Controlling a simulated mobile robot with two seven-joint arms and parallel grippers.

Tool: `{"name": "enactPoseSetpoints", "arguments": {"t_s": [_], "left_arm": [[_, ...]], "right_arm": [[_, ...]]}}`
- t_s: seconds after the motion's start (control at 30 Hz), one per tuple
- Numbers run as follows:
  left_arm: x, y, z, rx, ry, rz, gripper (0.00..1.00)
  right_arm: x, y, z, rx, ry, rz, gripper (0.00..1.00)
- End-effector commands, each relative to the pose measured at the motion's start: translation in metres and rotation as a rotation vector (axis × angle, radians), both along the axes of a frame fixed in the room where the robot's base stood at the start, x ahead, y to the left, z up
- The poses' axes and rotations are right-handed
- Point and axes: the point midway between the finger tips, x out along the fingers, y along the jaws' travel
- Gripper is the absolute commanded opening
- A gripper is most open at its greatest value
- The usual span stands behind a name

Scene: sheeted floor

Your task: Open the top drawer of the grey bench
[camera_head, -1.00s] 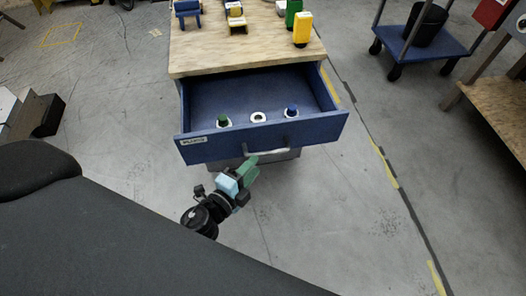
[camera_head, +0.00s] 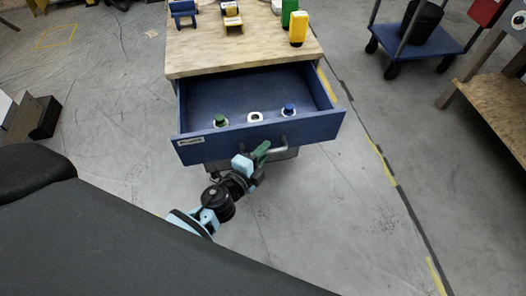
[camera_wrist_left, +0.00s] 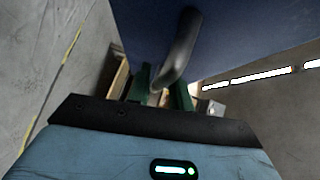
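The grey bench has a pale wooden top (camera_head: 240,55), and its blue top drawer (camera_head: 190,150) is pulled well out towards me. The drawer's metal handle (camera_head: 284,147) is on the front panel and looms close in the left wrist view (camera_wrist_left: 182,48). My left gripper (camera_head: 262,150) is at the left part of the handle. In the left wrist view its green fingers (camera_wrist_left: 160,90) are apart, with the handle's bent end between or just above them; firm contact cannot be made out. My right gripper is not in view.
The drawer holds a green-topped piece (camera_head: 220,121), a white ring (camera_head: 255,117) and a blue-topped piece (camera_head: 288,110). A yellow item (camera_head: 298,30) and others stand on the bench top. A blue trolley (camera_head: 425,45) is at the back right. Floor right of the drawer is clear.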

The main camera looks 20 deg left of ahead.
Motion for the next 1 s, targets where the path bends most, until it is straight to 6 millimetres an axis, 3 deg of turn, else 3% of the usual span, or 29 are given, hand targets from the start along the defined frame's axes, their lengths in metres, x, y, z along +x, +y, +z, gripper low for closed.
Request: {"name": "enactPoseSetpoints", "arguments": {"t_s": [0.17, 0.43, 0.7, 1.0], "left_arm": [[0.0, 0.0, 0.0, 0.0, 0.0, 0.0, 0.0], [-0.002, -0.001, 0.0, -0.001, 0.0, 0.0, 0.0], [-0.035, -0.024, -0.002, -0.005, 0.004, -0.002, 0.0], [-0.041, -0.028, 0.0, 0.0, 0.001, -0.001, 0.0]], "right_arm": [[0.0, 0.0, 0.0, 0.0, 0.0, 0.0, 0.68], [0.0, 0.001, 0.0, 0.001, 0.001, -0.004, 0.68], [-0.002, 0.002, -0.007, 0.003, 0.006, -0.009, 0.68], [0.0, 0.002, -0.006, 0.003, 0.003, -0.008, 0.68]]}}
